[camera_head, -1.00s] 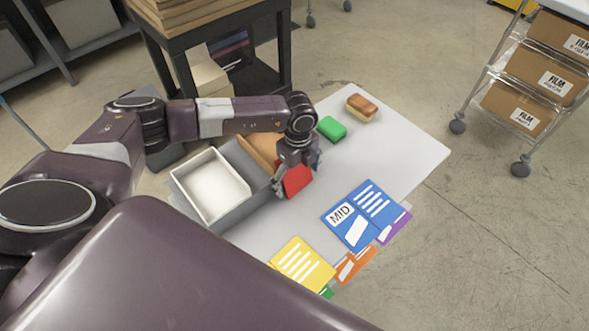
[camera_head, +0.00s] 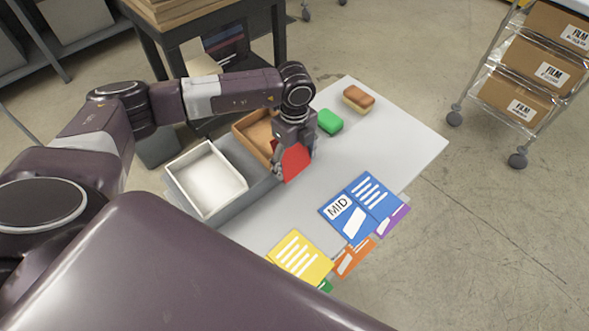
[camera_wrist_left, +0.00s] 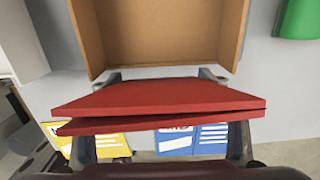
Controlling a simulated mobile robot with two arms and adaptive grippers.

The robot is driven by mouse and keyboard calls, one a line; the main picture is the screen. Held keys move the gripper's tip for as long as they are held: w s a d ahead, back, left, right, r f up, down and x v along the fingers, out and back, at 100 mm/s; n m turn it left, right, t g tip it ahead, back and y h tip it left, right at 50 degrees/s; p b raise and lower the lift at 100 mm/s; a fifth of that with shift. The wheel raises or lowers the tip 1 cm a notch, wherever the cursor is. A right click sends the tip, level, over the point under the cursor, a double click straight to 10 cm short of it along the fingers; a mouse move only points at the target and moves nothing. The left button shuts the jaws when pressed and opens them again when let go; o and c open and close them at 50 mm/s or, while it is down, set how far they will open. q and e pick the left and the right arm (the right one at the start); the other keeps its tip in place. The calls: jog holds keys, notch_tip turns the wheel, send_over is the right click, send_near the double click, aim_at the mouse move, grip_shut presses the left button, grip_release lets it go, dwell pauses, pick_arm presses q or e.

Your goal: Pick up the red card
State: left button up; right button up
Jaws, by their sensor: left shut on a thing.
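The red card (camera_head: 292,162) is held in my left gripper (camera_head: 294,160), beside the brown tray and above the table. In the left wrist view the red card (camera_wrist_left: 165,98) shows as two red layers spread across the space between the fingers, with the fingers (camera_wrist_left: 162,140) on either side of it. The gripper is shut on the card. My right gripper is not in view.
The white table (camera_head: 395,145) holds a white tray (camera_head: 205,207), a brown tray (camera_head: 243,127), a green block (camera_head: 330,121) and a brown-topped sponge (camera_head: 358,98). A blue card (camera_head: 352,222), yellow card (camera_head: 300,258), orange card (camera_head: 353,258) and purple card (camera_head: 391,221) lie at the front.

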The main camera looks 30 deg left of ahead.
aim_at(294, 157)
pick_arm(q)
notch_tip(294, 157, up, 15)
jog(key=b, duration=0.4)
jog(key=s+d+n, duration=0.3)
jog(key=s+n, duration=0.3)
jog(key=n, duration=0.5)
jog(key=s+d+f+n, duration=0.1)
jog(key=s+d+n, duration=0.2)
jog(key=s+n, duration=0.3)
jog(key=n, duration=0.4)
jog(key=shift+s+d+n, duration=0.15)
jog(key=shift+s+n, duration=0.25)
jog(key=shift+w, duration=0.1)
